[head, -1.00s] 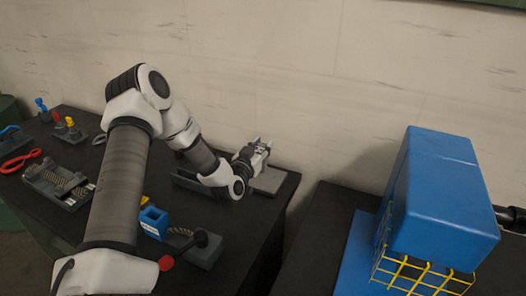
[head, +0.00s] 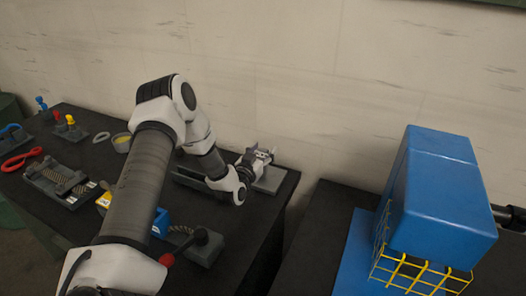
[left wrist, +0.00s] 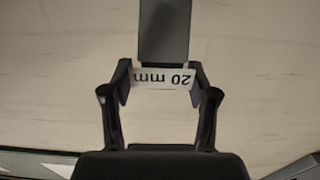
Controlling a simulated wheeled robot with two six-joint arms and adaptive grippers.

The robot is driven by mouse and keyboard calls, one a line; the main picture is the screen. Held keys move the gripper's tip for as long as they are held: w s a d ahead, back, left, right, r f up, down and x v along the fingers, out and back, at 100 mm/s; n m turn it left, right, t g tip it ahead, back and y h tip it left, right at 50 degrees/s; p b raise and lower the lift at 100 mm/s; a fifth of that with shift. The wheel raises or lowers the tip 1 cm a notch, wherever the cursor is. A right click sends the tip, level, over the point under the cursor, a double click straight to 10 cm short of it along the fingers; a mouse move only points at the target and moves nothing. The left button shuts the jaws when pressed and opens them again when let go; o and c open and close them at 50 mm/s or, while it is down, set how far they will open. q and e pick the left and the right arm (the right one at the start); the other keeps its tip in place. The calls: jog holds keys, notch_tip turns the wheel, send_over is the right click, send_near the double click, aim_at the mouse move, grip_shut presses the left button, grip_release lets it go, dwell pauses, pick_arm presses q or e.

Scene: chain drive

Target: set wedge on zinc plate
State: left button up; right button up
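My left gripper (head: 262,157) is at the far right corner of the dark left table, above a light grey plate (head: 270,181) that looks like the zinc plate. In the left wrist view, its two fingers (left wrist: 161,82) close on both sides of a grey piece (left wrist: 164,30) with a white "20 mm" label, seen upside down. This piece looks like the wedge, and its grey body extends away from the fingers. In the head view the piece is small and partly hidden by the gripper. I cannot tell whether it touches the plate. My right gripper is not in view.
A blue box-shaped housing (head: 441,190) with a yellow wire guard (head: 420,272) stands on the right table. A gap separates the tables. Red-handled pliers (head: 22,160), a grey chain tray (head: 58,182) and a lever block (head: 203,245) lie on the left table.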

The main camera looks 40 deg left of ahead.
pick_arm(q)
jog(key=shift+r, duration=0.25)
jog(key=v, duration=1.2)
jog(key=shift+a+f, duration=0.1)
